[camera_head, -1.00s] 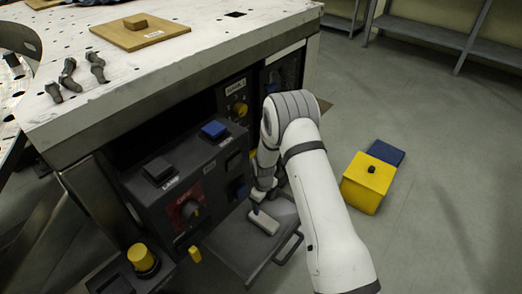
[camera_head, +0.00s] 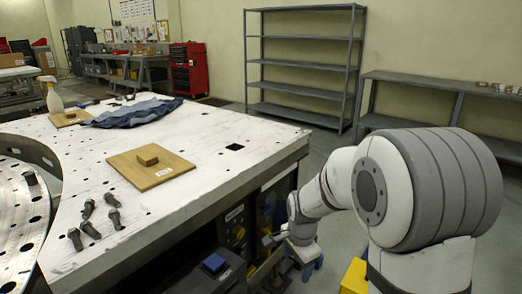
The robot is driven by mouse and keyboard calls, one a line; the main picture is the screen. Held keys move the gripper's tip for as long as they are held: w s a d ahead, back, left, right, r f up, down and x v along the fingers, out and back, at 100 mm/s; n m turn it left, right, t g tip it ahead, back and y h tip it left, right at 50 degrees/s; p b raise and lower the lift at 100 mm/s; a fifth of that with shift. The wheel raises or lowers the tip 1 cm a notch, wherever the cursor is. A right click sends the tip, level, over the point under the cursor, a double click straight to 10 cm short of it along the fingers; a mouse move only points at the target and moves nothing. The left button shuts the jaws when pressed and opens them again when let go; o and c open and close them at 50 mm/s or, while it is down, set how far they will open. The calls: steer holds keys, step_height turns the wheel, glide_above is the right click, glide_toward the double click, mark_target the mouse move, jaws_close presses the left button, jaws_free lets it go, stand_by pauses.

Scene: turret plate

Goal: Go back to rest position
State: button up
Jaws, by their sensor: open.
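My arm fills the right side of the head view, with a large grey-and-white joint close to the camera. Its white forearm reaches left to the wrist, beside the front right side of the workbench (camera_head: 225,178). My gripper (camera_head: 270,240) is a small dark shape at the wrist's left, near the bench's dark control panels. It is open. No held object can be made out, and its fingers are small and partly lost against the dark front.
A wooden board (camera_head: 150,175) with a block, several dark clamps (camera_head: 90,220) and blue cloth (camera_head: 138,112) lie on the bench. A yellow box (camera_head: 355,277) is partly hidden by my arm. An empty shelf (camera_head: 303,62) stands behind; a grey bench (camera_head: 440,85) is at right.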

steer(key=s+d+r+n+p, duration=0.2)
steer(key=s+r+n+p, duration=0.3)
steer(key=s+r, duration=0.5)
steer(key=s+d+r+n+t+p, duration=0.1)
steer(key=s+d+r+n+p, duration=0.2)
steer(key=s+r, duration=0.7)
step_height(320, 180, up, 3)
steer(key=n+p, duration=0.2)
steer(key=n, duration=0.2)
steer(key=shift+d+p, duration=0.3)
steer(key=shift+p, duration=0.05)
steer(key=shift+f, duration=0.1)
steer(key=shift+c, duration=0.5)
